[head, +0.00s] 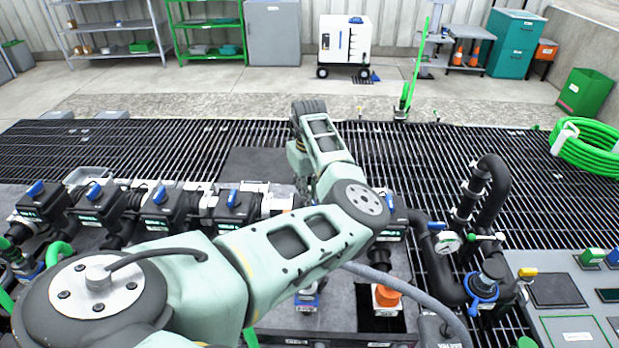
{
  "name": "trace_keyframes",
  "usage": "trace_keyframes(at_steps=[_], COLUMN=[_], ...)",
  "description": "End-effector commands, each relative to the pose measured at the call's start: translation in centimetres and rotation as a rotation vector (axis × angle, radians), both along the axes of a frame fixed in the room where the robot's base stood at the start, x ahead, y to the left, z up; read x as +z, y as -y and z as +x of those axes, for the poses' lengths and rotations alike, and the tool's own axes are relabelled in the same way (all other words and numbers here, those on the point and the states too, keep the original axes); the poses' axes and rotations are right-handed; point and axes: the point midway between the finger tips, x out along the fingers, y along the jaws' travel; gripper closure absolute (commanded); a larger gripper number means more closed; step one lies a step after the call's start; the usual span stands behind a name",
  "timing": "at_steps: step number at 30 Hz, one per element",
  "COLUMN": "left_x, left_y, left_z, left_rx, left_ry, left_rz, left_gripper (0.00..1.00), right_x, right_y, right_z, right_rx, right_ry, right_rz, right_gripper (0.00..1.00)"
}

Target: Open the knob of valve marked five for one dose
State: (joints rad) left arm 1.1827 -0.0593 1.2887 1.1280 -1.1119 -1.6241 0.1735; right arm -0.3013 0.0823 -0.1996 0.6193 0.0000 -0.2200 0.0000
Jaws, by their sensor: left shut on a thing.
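A row of black valves with blue knobs runs across the manifold; knobs show at the far left (35,188), left of my arm (232,198) and just right of it (385,200). Their green-lit labels are too small to read, so I cannot tell which is marked five. My left arm crosses the middle and hides one place in the row. My left gripper (299,160) points down there, mostly behind my own wrist and forearm. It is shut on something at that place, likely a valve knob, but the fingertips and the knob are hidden. My right gripper is not in view.
An orange-topped fitting (387,297) sits in front of the row. A control panel (570,300) is at the lower right. A green hose coil (590,145) lies on the floor grating.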

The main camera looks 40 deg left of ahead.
Motion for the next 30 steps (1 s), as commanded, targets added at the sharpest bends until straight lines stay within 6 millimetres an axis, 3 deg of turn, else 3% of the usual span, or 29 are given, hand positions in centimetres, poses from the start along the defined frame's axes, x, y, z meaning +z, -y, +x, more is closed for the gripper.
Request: trace_keyframes(at_steps=[6, 7, 13, 23, 30], left_x=[0.1, 0.1, 0.1, 0.3, 3.9], left_y=[-0.1, -0.1, 0.0, 0.0, -0.1], left_z=[0.1, 0.1, 0.1, 0.1, 0.1], left_rx=[-0.001, -0.002, -0.002, -0.003, -0.003], left_ry=[0.003, 0.003, 0.002, 0.002, 0.004], left_rz=[0.003, 0.003, 0.002, 0.001, 0.004], left_gripper=[1.00, 0.86, 0.70, 0.70, 0.70], right_x=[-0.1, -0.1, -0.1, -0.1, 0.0], right_y=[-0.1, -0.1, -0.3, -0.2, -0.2], right_z=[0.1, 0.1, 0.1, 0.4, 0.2], right_rx=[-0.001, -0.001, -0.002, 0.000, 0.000], right_ry=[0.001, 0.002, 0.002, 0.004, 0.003], right_rz=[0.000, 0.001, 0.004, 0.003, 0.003], right_gripper=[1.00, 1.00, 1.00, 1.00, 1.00])
